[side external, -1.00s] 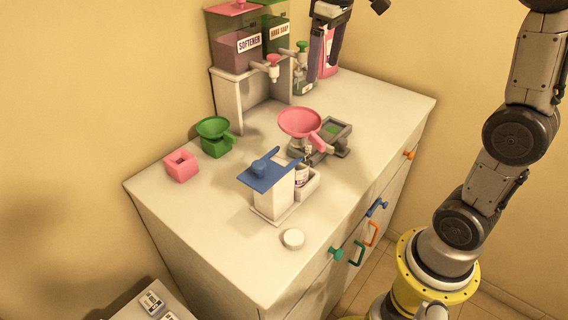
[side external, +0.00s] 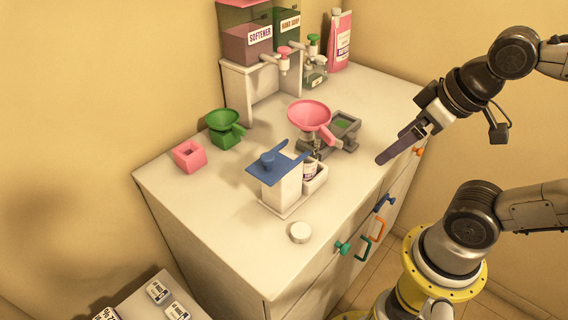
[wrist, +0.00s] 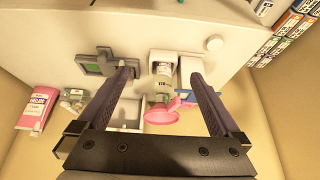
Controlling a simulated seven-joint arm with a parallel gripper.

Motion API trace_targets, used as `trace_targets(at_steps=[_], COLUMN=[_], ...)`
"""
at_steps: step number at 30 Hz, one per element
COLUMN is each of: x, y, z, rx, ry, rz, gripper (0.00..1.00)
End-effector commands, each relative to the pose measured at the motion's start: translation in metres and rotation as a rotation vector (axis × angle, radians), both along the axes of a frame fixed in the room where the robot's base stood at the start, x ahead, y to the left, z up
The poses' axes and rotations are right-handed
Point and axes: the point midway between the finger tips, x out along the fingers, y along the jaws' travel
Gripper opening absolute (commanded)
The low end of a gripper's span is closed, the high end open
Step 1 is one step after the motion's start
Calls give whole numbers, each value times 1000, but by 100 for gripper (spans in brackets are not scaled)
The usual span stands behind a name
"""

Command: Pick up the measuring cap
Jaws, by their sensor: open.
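A small white round cap (side external: 300,232), which looks like the measuring cap, lies on the counter top near its front edge. It also shows in the wrist view (wrist: 214,43), beyond the right fingertip and near the counter edge. My gripper (side external: 388,155) is open and empty, above the right front side of the counter and well apart from the cap. In the wrist view its two fingers (wrist: 160,76) are spread wide, with the pink funnel and a small bottle showing between them.
A white stand with a blue top (side external: 275,168) stands close behind the cap. The counter left of the cap is clear.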

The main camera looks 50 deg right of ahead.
Motion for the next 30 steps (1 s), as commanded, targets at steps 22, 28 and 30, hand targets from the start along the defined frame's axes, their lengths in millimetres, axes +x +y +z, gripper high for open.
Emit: trace_targets(at_steps=[22,28,30], x=[19,68,82], y=[-18,-78,-97], z=[-6,-28,-38], rx=[-48,-201,-248], ry=[-31,-140,-179], rz=[-46,-131,-138], gripper=[85,85,85])
